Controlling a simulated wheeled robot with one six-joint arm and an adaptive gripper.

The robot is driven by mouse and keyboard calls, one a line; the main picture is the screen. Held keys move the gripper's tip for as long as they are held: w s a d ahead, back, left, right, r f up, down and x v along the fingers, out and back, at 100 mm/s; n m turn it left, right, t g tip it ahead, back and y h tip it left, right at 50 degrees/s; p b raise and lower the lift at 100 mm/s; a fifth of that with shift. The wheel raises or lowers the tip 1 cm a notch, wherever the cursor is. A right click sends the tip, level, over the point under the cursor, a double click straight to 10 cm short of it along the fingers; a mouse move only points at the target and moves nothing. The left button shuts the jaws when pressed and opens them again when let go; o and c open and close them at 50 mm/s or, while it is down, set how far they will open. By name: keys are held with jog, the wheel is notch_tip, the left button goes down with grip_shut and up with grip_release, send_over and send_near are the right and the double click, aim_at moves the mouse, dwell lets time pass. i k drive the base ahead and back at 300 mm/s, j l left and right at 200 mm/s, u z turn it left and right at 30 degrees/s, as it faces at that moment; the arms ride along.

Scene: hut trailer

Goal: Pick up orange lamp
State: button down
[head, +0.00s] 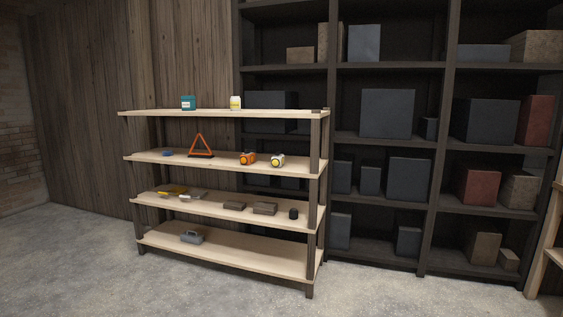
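A small orange lamp (247,158) with a light front stands on the second shelf from the top of the wooden shelf unit (225,168). A similar pale lamp with a yellow front (278,160) stands close to its right. An orange warning triangle (201,147) stands to its left. My gripper is not in the head view, so its state cannot be seen.
The top shelf holds a teal container (188,103) and a white and yellow one (235,102). A dark rack (431,150) with boxes stands behind. The concrete floor (120,285) in front is clear.

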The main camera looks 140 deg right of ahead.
aim_at(245, 160)
jog(key=z, duration=4.55)
jog(key=i+j+z, duration=0.1)
jog(key=i+j, duration=0.35)
jog(key=i, duration=0.3)
jog(key=i+j, duration=0.55)
jog(key=i, duration=0.15)
jog(key=i+j+z, duration=0.15)
jog(key=i+j, duration=0.35)
jog(key=i, duration=0.25)
jog(key=i+j, duration=0.15)
jog(key=i, duration=0.2)
jog(key=i+j, duration=0.1)
jog(key=i, duration=0.25)
jog(key=i+l, duration=0.15)
jog(key=i, duration=0.05)
